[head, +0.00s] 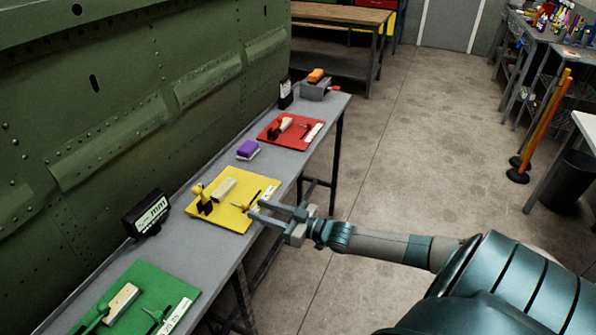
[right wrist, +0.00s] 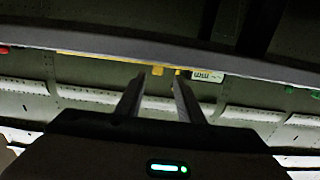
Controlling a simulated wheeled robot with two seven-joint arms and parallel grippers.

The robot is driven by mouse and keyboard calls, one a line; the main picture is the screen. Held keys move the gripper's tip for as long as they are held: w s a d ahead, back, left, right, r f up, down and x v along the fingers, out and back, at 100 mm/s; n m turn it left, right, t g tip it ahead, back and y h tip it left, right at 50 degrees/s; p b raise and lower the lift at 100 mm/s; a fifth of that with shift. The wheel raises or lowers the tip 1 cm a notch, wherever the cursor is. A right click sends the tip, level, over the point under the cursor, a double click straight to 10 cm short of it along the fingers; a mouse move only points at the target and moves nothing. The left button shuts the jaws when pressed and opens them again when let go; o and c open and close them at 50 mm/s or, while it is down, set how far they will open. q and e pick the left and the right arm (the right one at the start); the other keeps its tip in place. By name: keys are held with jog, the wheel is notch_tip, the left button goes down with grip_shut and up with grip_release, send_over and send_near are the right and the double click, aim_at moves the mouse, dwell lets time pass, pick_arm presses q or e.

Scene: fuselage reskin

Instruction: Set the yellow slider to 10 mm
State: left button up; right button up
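The yellow board (head: 234,216) lies on the grey bench. It carries a yellow knob-like part on a dark base (head: 204,199), a cream block (head: 224,188), a small dark and yellow pointer-like part (head: 249,202) and a white strip near its right edge. Which part is the slider is too small to tell. My right gripper (head: 257,210) reaches in from the right, its fingertips at the board's right edge in the picture. Its fingers are apart and empty in the right wrist view (right wrist: 156,80), with yellow parts (right wrist: 158,71) beyond the tips. My left gripper is out of view.
A black display (head: 148,214) marked mm stands left of the yellow board. A green board (head: 150,290) lies nearer and a red board (head: 290,131) farther along the bench. A purple block (head: 248,149) sits between. The green riveted panel (head: 130,90) walls the bench's left side.

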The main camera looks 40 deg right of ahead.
jog(key=b+v, duration=0.1)
jog(key=v, duration=1)
jog(key=shift+b, duration=0.4)
jog(key=shift+s, duration=0.1)
